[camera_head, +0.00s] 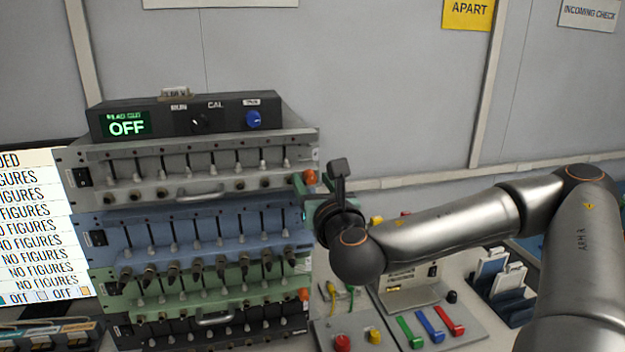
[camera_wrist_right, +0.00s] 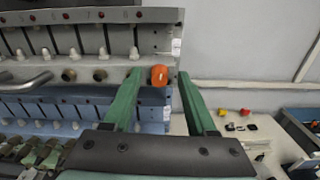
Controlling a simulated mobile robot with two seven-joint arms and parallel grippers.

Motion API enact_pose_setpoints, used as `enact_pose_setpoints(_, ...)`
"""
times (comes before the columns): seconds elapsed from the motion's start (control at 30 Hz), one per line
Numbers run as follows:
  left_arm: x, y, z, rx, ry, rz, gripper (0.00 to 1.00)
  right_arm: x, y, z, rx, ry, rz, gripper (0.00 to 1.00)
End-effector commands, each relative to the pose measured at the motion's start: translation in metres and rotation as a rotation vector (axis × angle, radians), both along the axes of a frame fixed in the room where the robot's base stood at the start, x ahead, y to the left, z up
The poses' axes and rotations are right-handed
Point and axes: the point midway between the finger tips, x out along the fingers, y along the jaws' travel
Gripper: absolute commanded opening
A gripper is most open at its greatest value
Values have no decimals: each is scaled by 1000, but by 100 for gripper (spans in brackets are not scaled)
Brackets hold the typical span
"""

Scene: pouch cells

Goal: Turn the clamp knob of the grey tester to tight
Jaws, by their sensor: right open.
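The grey tester (camera_head: 72,160) is the top unit of the rack, below a black display box. Its orange clamp knob (camera_head: 310,177) sits at the right end of its front. In the right wrist view the knob (camera_wrist_right: 159,75) shows between the tips of my two green fingers. My right gripper (camera_wrist_right: 159,80) is open, with one finger on each side of the knob. I cannot tell whether the fingers touch it. In the head view my right gripper (camera_head: 307,188) is at the tester's right end, partly hidden by its own wrist. My left gripper is not in view.
A blue tester (camera_head: 85,222), a green one and a dark one are stacked below. The display box (camera_head: 160,118) on top reads OFF. At the right, the bench holds a panel with green, blue and red pieces (camera_head: 430,325) and a rack of pouches (camera_head: 495,275).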

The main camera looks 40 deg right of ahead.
Motion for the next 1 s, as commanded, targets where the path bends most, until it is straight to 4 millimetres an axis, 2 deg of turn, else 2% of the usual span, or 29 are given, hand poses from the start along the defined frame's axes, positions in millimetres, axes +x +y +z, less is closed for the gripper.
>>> enact_pose_setpoints(0.23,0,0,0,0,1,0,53,0,0,0,0,0,0,57)
enact_pose_setpoints(0.73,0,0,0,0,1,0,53,0,0,0,0,0,-1,2)
enact_pose_setpoints(1.0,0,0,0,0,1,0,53,0,0,0,0,0,-1,0)
